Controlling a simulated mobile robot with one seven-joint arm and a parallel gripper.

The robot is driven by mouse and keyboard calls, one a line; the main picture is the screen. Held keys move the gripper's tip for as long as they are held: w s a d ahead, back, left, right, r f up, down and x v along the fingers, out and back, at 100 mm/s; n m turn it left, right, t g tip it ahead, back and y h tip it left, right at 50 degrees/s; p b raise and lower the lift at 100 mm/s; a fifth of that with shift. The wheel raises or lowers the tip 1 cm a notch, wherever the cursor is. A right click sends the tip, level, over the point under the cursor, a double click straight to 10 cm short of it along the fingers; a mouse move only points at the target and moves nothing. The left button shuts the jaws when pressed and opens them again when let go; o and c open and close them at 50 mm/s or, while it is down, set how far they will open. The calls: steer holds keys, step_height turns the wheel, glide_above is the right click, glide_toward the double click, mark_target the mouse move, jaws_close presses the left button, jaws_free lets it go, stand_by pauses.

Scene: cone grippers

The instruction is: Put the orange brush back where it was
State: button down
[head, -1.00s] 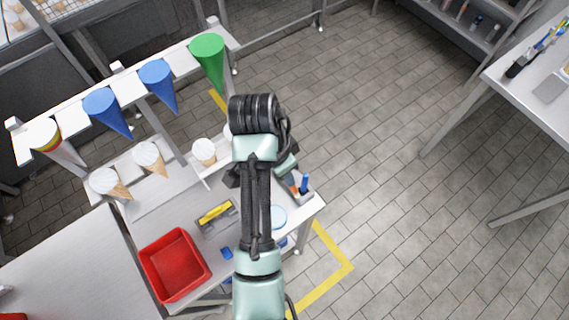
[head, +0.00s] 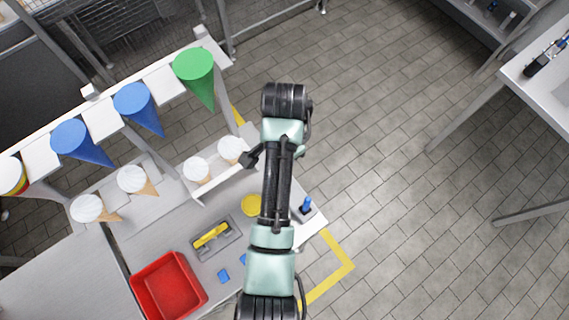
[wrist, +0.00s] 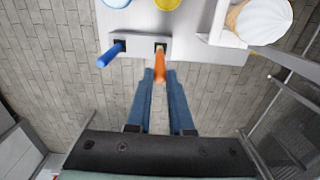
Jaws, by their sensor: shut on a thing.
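The orange brush (wrist: 160,67) is between the fingertips of my gripper (wrist: 161,76) in the wrist view, and the gripper is shut on it. Its far end meets the dark right-hand slot of a white holder (wrist: 140,46); how deep it sits I cannot tell. A blue brush (wrist: 108,56) stands in the left-hand slot, beside the orange one and apart from my fingers. In the head view the blue brush (head: 307,204) shows at the table corner.
White-topped cones (head: 197,170) stand in a rack along the table. A red bin (head: 169,286), a yellow-handled tool (head: 211,235) and a yellow disc (head: 251,205) are left of my arm. Green (head: 194,75) and blue cones hang from the upper rail. Floor to the right is clear.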

steer(key=shift+f+p, duration=0.35)
steer(key=shift+f, duration=1.6)
steer(key=c, duration=0.8)
jaws_free()
steer(key=shift+w, duration=0.1)
steer(key=shift+r, duration=0.1)
step_height(320, 180, up, 10)
steer(key=shift+r+p, duration=0.25)
steer(key=shift+p, duration=0.25)
steer(key=shift+r+p, duration=0.7)
steer(key=shift+p, duration=0.1)
